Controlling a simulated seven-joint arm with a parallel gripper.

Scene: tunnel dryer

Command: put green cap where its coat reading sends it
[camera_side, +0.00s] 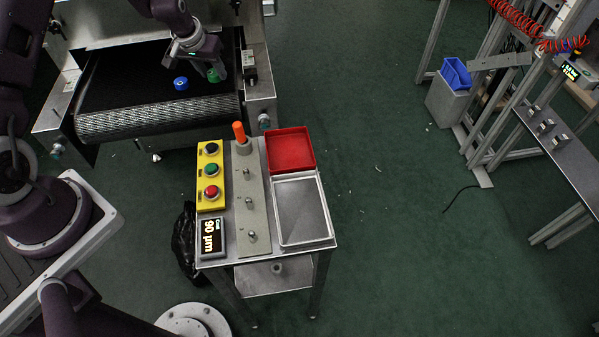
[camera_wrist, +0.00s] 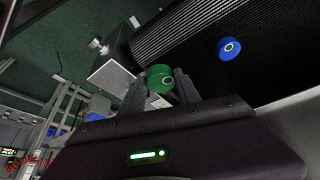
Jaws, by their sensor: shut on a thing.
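The green cap (camera_side: 213,75) is between the fingers of my gripper (camera_side: 209,70), which is shut on it over the right part of the dark conveyor belt (camera_side: 120,85). In the wrist view the green cap (camera_wrist: 160,78) sits at the fingertips of my gripper (camera_wrist: 163,88). I cannot tell if the cap touches the belt. A red tray (camera_side: 290,150) and a grey metal tray (camera_side: 302,210) stand on the table's right side. A plate with several pegs (camera_side: 250,205) stands left of them.
A blue cap (camera_side: 181,83) lies on the belt left of my gripper; it also shows in the wrist view (camera_wrist: 229,48). A yellow button box (camera_side: 210,175) and an upright orange-tipped item (camera_side: 239,132) stand on the table.

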